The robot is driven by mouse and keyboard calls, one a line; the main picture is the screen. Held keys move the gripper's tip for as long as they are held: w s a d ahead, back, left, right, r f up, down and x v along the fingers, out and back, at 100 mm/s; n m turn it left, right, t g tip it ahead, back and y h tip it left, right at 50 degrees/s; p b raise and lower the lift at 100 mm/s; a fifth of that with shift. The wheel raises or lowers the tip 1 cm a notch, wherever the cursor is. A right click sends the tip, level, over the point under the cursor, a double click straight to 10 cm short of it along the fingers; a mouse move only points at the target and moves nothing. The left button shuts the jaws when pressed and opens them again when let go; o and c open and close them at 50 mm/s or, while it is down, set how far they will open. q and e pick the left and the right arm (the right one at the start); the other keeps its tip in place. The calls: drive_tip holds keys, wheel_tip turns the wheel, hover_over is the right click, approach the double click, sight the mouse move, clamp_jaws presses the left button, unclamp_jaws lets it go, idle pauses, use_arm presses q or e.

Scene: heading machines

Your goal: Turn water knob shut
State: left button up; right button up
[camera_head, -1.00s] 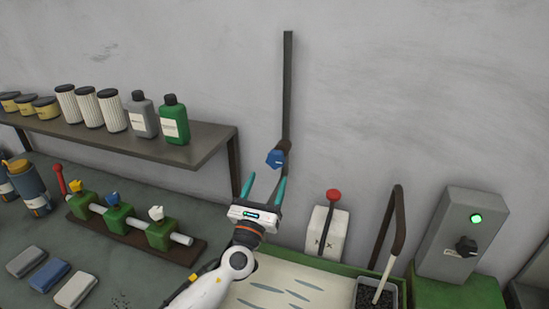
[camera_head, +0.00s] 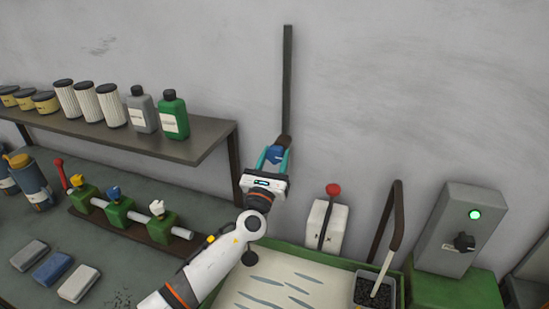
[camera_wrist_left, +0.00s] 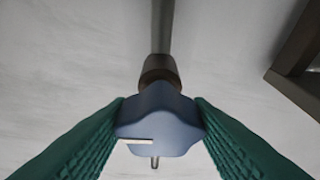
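A blue lobed knob (camera_head: 274,153) is on the dark fitting of a vertical pipe (camera_head: 287,85) on the grey wall. My left gripper (camera_head: 276,156) is at the knob, with one teal finger on each side. In the left wrist view the knob (camera_wrist_left: 158,120) fills the gap between the fingers, and both appear to touch its sides. A pale line marks the knob's lower left face, lying nearly level. The gripper looks shut on the knob. My right gripper is not in view.
A shelf (camera_head: 215,140) with jars and bottles juts out left of the gripper. Below stand a valve row (camera_head: 140,226) with yellow, blue and white knobs, a red-knobbed lever box (camera_head: 326,222), a tray (camera_head: 330,262) and a grey switch box (camera_head: 460,230).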

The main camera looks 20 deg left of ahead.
use_arm(q)
drive_tip(key=shift+c, duration=0.8)
drive_tip(key=shift+n+y, duration=0.4)
drive_tip(key=shift+n, duration=0.2)
drive_tip(key=n+y+b, duration=0.1)
drive_tip(key=n+y, duration=0.1)
drive_tip(key=n, duration=0.2)
drive_tip(key=shift+d+b, duration=0.15)
drive_tip(key=shift+b, duration=0.15)
drive_tip(key=n+g+y, duration=0.1)
drive_tip(key=n, duration=0.3)
drive_tip(key=shift+y, duration=0.4)
drive_tip(key=n+g+y, duration=0.1)
drive_tip(key=n, duration=0.2)
drive_tip(key=shift+d+r+n+b, duration=0.1)
drive_tip(key=shift+n+b, duration=0.2)
drive_tip(key=n+g, duration=0.1)
drive_tip(key=n, duration=0.1)
drive_tip(key=n+g+y, duration=0.1)
drive_tip(key=n, duration=0.2)
drive_tip(key=shift+r+p, duration=0.15)
drive_tip(key=shift+p, duration=0.25)
drive_tip(key=n+g+p, duration=0.1)
drive_tip(key=n, duration=0.3)
drive_tip(key=shift+g+p, duration=0.3)
drive_tip(key=shift+g, duration=0.1)
drive_tip(key=shift+n, duration=0.3)
